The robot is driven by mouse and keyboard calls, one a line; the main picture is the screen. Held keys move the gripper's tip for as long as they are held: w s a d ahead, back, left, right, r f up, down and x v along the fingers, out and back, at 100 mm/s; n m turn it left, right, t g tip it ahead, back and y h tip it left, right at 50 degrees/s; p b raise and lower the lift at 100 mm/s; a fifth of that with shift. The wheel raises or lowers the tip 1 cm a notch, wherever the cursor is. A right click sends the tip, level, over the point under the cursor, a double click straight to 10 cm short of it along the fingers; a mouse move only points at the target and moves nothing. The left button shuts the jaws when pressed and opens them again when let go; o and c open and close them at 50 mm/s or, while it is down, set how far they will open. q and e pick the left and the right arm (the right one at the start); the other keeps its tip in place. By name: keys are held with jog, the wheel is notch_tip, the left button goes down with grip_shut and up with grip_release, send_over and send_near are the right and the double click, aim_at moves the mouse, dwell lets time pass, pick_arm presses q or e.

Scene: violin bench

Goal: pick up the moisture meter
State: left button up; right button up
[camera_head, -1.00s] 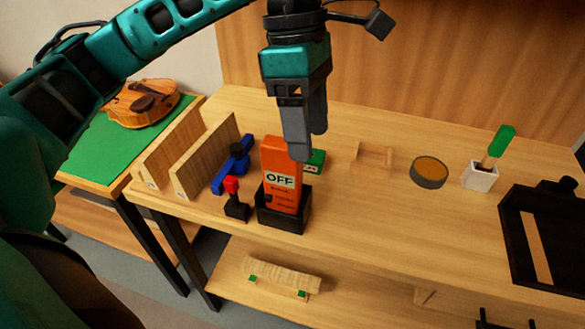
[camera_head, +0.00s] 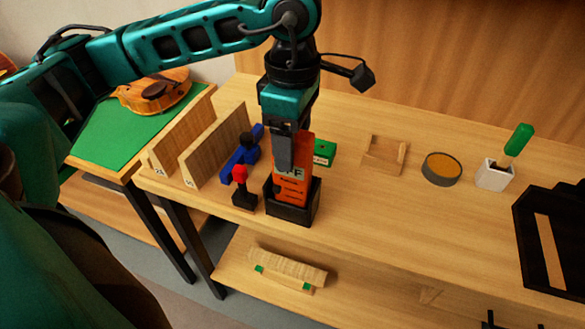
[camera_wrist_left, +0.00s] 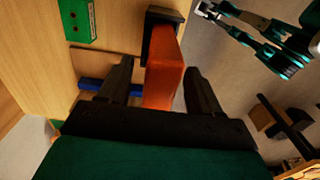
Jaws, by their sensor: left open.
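The moisture meter, an orange slab marked OFF (camera_head: 292,187), stands upright in a black holder (camera_head: 292,212) near the bench's front edge. My left gripper (camera_head: 289,152) points down over its top, and one finger covers part of its face and label. In the left wrist view the meter (camera_wrist_left: 164,80) lies between the two open fingers, with a visible gap on each side. The holder (camera_wrist_left: 160,18) shows beyond it. In that view, part of a teal and grey arm, seemingly my right one, shows at the upper right; its jaw state is unclear.
A red-topped black stand (camera_head: 242,190) and a blue tool (camera_head: 243,152) stand close left of the holder. A green box (camera_head: 324,153) is just behind it. Wooden boards (camera_head: 217,146) rise further left. A round tin (camera_head: 441,169) and white pot (camera_head: 495,175) are to the right.

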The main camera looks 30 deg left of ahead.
aim_at(292, 176)
pick_arm(q)
notch_tip(292, 176, down, 3)
jog(key=shift+r, duration=0.1)
pick_arm(e)
jog(key=shift+r, duration=0.1)
pick_arm(q)
jog(key=shift+c, duration=0.5)
